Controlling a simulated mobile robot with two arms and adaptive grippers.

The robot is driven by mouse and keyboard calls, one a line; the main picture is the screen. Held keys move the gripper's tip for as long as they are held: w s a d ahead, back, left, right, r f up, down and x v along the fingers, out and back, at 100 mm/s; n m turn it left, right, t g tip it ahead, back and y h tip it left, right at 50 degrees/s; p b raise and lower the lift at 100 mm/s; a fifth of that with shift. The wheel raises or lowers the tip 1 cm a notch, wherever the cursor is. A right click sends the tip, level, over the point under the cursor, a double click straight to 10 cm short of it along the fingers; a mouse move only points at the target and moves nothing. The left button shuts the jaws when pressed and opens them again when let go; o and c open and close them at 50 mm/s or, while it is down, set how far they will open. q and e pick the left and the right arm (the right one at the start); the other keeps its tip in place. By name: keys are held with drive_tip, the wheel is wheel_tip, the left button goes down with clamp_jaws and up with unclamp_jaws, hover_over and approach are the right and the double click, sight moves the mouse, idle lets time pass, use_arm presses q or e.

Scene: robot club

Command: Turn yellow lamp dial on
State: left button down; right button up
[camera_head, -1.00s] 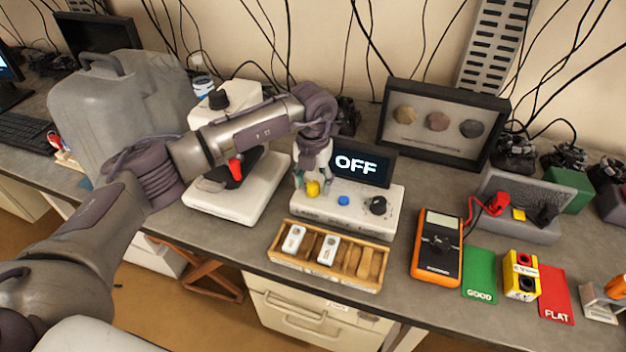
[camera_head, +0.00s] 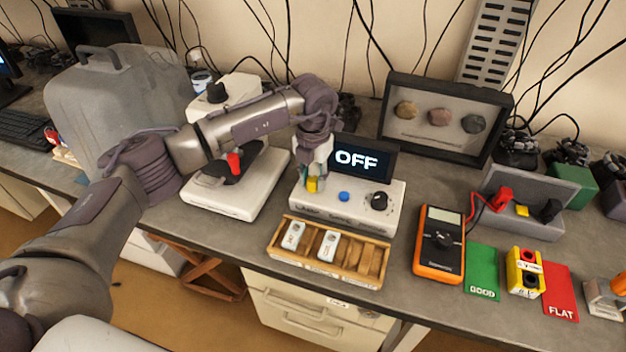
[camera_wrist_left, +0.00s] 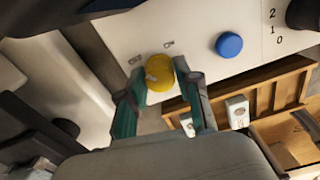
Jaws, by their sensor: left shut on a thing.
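The yellow dial (camera_head: 313,184) sits at the left end of a white lamp box (camera_head: 362,215). The box's display (camera_head: 357,161) reads OFF. My left gripper (camera_head: 312,180) is at the dial from above, shut on it. In the left wrist view the yellow dial (camera_wrist_left: 160,72) lies between the two green-tipped fingers (camera_wrist_left: 157,92), with a pale mark on its face. A blue button (camera_head: 344,196) and a black knob (camera_head: 379,201) are to its right on the same box. My right gripper is not in view.
A wooden tray (camera_head: 287,256) with several slots and white pieces stands in front of the box. An orange multimeter (camera_head: 440,244) is to the right. A white device with a red lever (camera_head: 234,161) stands to the left, under my arm.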

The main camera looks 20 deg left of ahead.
sight(313, 178)
use_arm(q)
drive_tip(key=m+b, duration=0.3)
drive_tip(key=shift+f+m, duration=0.15)
drive_tip(key=shift+m, duration=0.15)
drive_tip(key=m+b, duration=0.3)
drive_tip(key=m, duration=0.1)
drive_tip(key=shift+m, duration=0.3)
drive_tip(key=m+b, duration=0.2)
drive_tip(key=m, duration=0.1)
drive_tip(key=shift+r+m+b, duration=0.2)
drive_tip(key=shift+m+b, duration=0.6)
drive_tip(key=shift+m, duration=1.7)
drive_tip(key=c, duration=0.8)
unclamp_jaws()
wheel_tip(313, 178, up, 12)
